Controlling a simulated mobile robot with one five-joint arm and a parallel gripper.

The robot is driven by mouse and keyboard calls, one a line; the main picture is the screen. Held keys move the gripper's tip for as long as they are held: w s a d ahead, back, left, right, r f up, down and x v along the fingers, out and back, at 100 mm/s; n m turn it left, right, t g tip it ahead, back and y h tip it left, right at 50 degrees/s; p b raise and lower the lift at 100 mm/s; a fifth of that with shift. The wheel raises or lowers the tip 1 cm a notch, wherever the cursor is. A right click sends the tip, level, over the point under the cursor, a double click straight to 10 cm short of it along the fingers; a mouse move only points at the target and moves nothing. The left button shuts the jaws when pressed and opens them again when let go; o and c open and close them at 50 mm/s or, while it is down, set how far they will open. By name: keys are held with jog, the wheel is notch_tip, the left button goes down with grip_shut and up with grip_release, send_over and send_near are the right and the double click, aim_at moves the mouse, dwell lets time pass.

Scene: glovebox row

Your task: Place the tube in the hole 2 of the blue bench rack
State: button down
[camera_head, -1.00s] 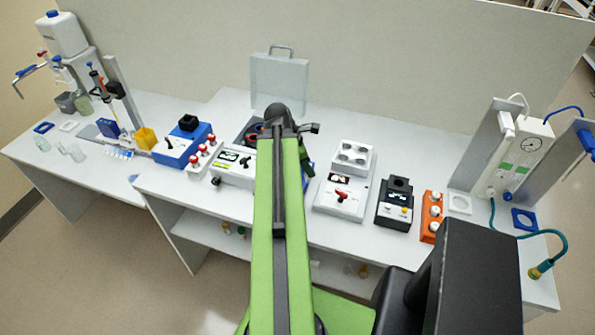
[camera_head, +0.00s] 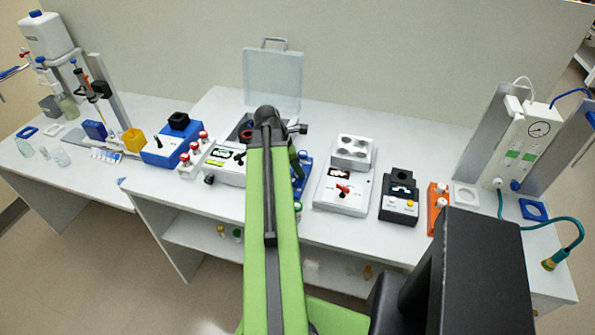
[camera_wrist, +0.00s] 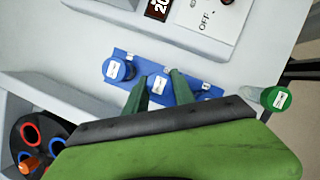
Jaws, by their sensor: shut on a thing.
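The blue bench rack (camera_wrist: 134,54) lies on the white bench below my gripper in the wrist view. Part of it shows beside my arm in the head view (camera_head: 301,176). A blue-capped tube (camera_wrist: 117,70) with a white label stands at the rack's left end. My gripper (camera_wrist: 161,82) is shut on a second blue-capped tube (camera_wrist: 159,85), whose labelled cap shows between the dark green fingers over the rack's middle. I cannot tell whether this tube is in a hole or above it. A finger partly hides the rack's right part.
A green-capped tube (camera_wrist: 275,98) is right of the rack in the wrist view. A black rotor with coloured rings (camera_wrist: 40,137) is at lower left. A white device (camera_head: 343,188) stands right of the rack in the head view.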

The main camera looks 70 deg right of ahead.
jog(key=shift+w+a+r, duration=0.1)
jog(key=shift+w, duration=0.1)
jog(key=shift+f, duration=0.2)
jog(key=c, duration=1.1)
grip_release()
jog(key=shift+o, duration=0.2)
jog(key=shift+r+p, duration=0.35)
jog(key=shift+r, duration=0.15)
jog(key=p+v, duration=1)
jog(key=v, duration=0.1)
jog(key=shift+a+r, duration=0.15)
jog(key=shift+a, duration=0.05)
jog(key=shift+w, duration=0.1)
